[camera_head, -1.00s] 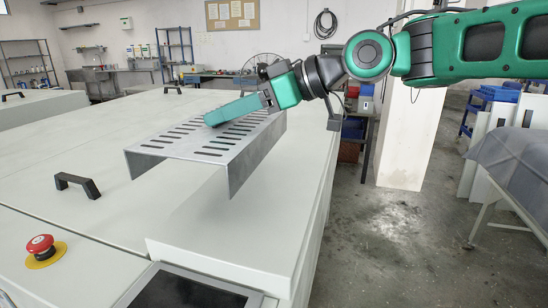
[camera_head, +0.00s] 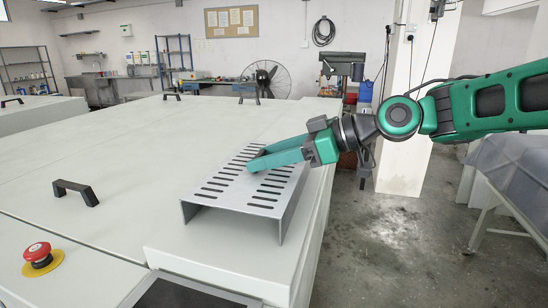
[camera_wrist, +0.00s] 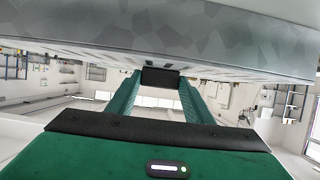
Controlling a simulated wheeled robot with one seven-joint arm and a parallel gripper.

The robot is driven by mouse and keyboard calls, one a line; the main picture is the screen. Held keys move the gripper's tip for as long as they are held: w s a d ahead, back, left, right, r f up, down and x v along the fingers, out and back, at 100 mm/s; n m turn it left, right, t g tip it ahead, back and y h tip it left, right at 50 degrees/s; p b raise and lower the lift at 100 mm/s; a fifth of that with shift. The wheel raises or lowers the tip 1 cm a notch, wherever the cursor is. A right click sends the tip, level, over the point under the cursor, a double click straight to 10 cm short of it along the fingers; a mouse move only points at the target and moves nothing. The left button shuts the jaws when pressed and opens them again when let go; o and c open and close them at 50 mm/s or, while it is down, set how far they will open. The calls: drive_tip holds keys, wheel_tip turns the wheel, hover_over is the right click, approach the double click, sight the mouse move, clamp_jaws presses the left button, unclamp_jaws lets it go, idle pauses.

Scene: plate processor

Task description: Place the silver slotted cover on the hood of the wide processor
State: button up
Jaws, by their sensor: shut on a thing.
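The silver slotted cover (camera_head: 230,199) is a bent metal channel with rows of dark slots in its top and side walls turned down. It sits level over the white hood (camera_head: 215,250) of the wide processor (camera_head: 120,220), near its right edge. Its lower edges look at or very close to the hood; I cannot tell if they touch. My gripper (camera_head: 262,160) reaches in from the right, shut on the cover with its green fingers at the slotted top. In the wrist view, the cover's grey surface (camera_wrist: 190,35) fills the top; the grip itself is partly hidden.
A black handle (camera_head: 76,192) stands on the processor lid at left. A red emergency button (camera_head: 38,253) is at the front left, and a dark screen (camera_head: 185,295) at the front edge. The floor (camera_head: 410,240) to the right is clear, with a grey-covered table (camera_head: 515,165) beyond.

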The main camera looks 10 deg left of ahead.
drive_tip(key=shift+r, duration=0.1)
drive_tip(key=o, duration=1.4)
drive_tip(key=shift+d, duration=0.1)
drive_tip(key=v, duration=1.1)
drive_tip(key=shift+d+r, duration=0.1)
drive_tip(key=shift+d, duration=0.3)
